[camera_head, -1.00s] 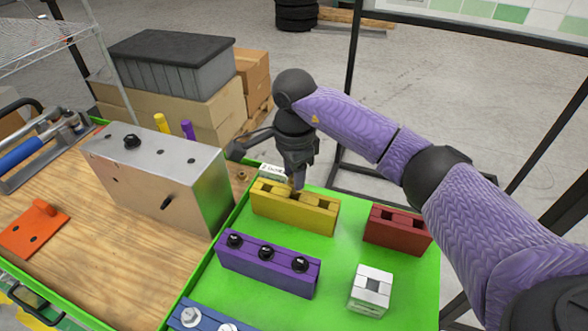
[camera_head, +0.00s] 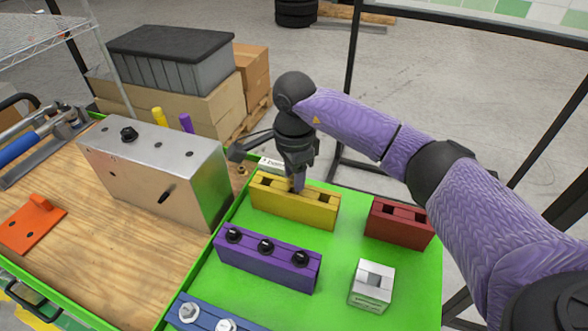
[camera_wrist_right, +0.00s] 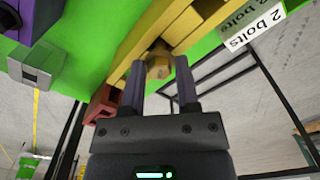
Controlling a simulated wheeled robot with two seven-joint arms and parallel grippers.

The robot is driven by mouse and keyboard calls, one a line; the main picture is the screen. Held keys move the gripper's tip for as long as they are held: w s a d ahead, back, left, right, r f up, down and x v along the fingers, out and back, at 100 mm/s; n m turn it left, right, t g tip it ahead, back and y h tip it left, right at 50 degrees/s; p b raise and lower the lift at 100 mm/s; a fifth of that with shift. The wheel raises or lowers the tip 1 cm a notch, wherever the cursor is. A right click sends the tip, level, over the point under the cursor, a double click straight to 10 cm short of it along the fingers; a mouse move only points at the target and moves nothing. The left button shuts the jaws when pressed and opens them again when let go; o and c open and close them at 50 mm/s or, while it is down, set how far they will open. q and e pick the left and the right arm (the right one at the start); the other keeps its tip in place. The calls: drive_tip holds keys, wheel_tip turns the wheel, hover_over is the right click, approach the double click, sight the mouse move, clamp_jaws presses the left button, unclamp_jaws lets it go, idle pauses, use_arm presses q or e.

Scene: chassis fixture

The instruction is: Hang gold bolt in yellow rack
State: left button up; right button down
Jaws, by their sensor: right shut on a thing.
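The yellow rack (camera_head: 290,208) stands on the green mat, with slots along its top. My right gripper (camera_head: 298,187) points down at the middle of the rack's top. In the right wrist view, its two fingers (camera_wrist_right: 160,75) are shut on the gold bolt (camera_wrist_right: 158,62), whose head shows between the fingertips against the yellow rack (camera_wrist_right: 185,25). The bolt's shank is hidden, so I cannot tell how deep it sits in the slot. My left gripper is out of view.
A purple rack (camera_head: 265,262) with black bolts stands in front, and a blue rack (camera_head: 205,320) with silver bolts is nearer. A red rack (camera_head: 400,222) and a white block (camera_head: 371,288) are to the right. A metal box (camera_head: 160,175) stands left. Green mat (camera_head: 340,245) is bare between racks.

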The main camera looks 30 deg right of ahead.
drive_tip(key=shift+f+b, duration=0.3)
drive_tip(key=shift+f, duration=0.6)
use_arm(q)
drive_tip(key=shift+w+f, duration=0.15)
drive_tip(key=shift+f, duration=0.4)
use_arm(e)
drive_tip(key=shift+c, duration=1.3)
unclamp_jaws()
drive_tip(key=shift+r, duration=0.35)
wheel_tip(320, 180, up, 6)
drive_tip(key=p, duration=0.4)
wheel_tip(320, 180, up, 3)
drive_tip(key=shift+f+p, duration=0.1)
drive_tip(key=shift+p, duration=1.1)
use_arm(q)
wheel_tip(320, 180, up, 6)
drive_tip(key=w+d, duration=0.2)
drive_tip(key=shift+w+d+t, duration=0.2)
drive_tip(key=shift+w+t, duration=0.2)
use_arm(e)
drive_tip(key=shift+f, duration=0.2)
